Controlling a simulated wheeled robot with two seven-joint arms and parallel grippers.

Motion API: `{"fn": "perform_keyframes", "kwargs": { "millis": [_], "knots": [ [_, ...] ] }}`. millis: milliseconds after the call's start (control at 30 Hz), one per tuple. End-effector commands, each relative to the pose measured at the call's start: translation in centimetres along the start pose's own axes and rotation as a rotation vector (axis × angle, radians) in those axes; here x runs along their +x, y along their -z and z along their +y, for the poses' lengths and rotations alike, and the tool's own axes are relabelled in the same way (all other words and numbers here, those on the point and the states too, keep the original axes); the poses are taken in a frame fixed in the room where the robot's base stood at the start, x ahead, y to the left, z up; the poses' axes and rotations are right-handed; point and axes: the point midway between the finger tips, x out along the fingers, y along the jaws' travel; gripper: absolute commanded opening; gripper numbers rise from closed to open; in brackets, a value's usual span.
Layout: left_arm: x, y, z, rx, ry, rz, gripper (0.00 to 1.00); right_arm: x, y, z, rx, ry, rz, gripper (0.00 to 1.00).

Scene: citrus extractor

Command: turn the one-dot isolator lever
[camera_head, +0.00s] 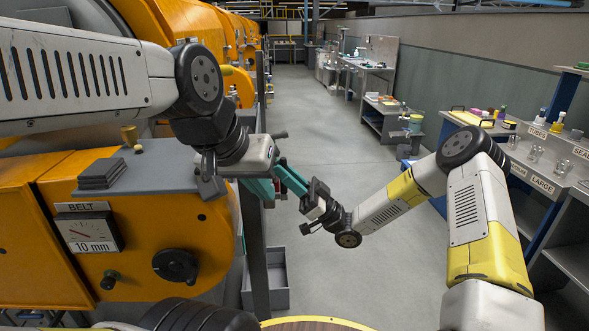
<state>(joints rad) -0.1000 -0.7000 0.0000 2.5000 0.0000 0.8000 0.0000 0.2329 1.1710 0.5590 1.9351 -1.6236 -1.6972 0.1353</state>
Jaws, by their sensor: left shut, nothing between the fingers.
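My left arm comes in from the upper left, and its white hand with teal fingers hangs beside the orange machine's right end. The left gripper (265,189) is shut and empty. A dark knobbed handle (280,134) sticks out to the right just above this hand. I cannot tell whether it is an isolator lever, and no dot marks can be read. My right gripper (291,177) reaches in from the right, its teal fingers close to the left hand. Whether it is open or shut is unclear. The hands hide part of what lies behind them.
The orange machine (160,228) fills the left, with a BELT gauge (90,231) and a black knob (176,266). A dark post (253,258) and a grey bin (279,280) stand beside it. Labelled shelves (545,160) line the right. The aisle floor (312,110) is clear.

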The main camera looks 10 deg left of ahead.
Motion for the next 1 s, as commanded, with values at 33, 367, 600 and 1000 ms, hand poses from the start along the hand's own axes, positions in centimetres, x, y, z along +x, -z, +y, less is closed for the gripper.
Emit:
{"fn": "perform_keyframes", "kwargs": {
  "millis": [33,367,600,1000],
  "knots": [
    [0.0,0.0,0.0,0.0,0.0,0.0,0.0,-0.1,-0.2,-0.1,0.003,0.001,-0.005,0.0],
    [0.0,0.0,0.0,0.0,0.0,0.0,0.0,-0.1,-0.1,-0.1,0.002,0.0,-0.002,0.39],
    [0.0,0.0,0.0,0.0,0.0,0.0,0.0,-1.4,-0.1,0.1,0.001,-0.003,-0.003,0.39],
    [0.0,0.0,0.0,0.0,0.0,0.0,0.0,-7.4,-0.1,0.0,0.001,-0.001,-0.003,0.39]
  ]
}}
